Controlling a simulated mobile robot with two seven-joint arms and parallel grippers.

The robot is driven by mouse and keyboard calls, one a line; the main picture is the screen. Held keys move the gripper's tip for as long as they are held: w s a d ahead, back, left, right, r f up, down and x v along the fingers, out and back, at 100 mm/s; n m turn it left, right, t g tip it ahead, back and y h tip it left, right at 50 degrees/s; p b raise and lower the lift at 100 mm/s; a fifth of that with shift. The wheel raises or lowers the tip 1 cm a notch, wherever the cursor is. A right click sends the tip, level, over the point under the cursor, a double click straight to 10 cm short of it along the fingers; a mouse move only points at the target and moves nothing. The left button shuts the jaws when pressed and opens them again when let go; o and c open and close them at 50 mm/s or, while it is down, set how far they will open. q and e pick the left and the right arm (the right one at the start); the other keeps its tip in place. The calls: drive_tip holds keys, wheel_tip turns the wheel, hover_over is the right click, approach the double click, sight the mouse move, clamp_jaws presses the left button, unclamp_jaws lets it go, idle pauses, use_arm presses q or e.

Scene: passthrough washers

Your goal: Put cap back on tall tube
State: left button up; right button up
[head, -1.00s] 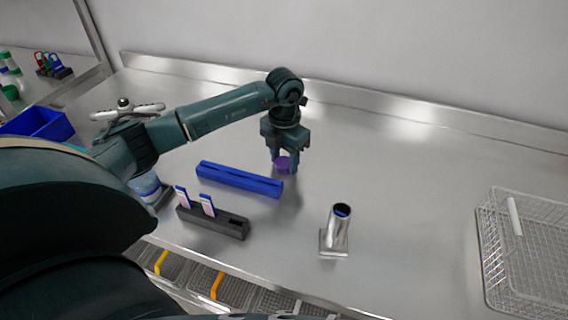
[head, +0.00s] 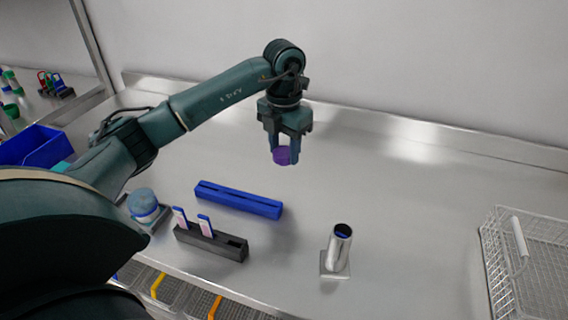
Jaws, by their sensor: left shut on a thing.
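A purple cap (head: 282,156) is held between the fingers of my left gripper (head: 284,152), which is shut on it and points down above the steel bench, behind the long blue rack. A tall steel tube (head: 340,248) stands tilted on a square base at the front right of the gripper, apart from it. Its top is open and something dark blue shows inside the mouth. My right gripper is not in view.
A long blue rack (head: 238,200) and a dark rack with two slides (head: 211,243) lie left of the tube. A wire basket (head: 530,262) stands at the right. A blue-capped jar (head: 143,204) and a blue bin (head: 36,146) are at the left. The bench's middle right is clear.

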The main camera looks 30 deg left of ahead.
use_arm(q)
drive_tip(key=shift+r, duration=0.35)
drive_tip(key=shift+s+d+f+m, duration=0.15)
drive_tip(key=shift+d+m, duration=0.1)
drive_tip(key=shift+m, duration=0.35)
drive_tip(key=shift+s+d+m, duration=0.1)
drive_tip(key=shift+d+m, duration=0.1)
drive_tip(key=shift+m, duration=0.4)
drive_tip(key=s+d+f+m, duration=0.1)
drive_tip(key=s+d+m, duration=0.2)
drive_tip(key=m, duration=0.6)
drive_tip(key=s+d+f+m, duration=0.1)
drive_tip(key=s+d+m, duration=0.2)
drive_tip(key=m, duration=0.7)
drive_tip(key=s+d+f+m, duration=0.1)
drive_tip(key=s+d+m, duration=0.2)
drive_tip(key=m, duration=0.6)
drive_tip(key=shift+d+f+m, duration=0.25)
drive_tip(key=shift+f+m, duration=0.05)
drive_tip(key=shift+m, duration=0.1)
drive_tip(key=m, duration=0.1)
drive_tip(key=s+m, duration=0.1)
drive_tip(key=m, duration=0.1)
drive_tip(key=shift+d+f, duration=0.15)
drive_tip(key=shift+d, duration=0.2)
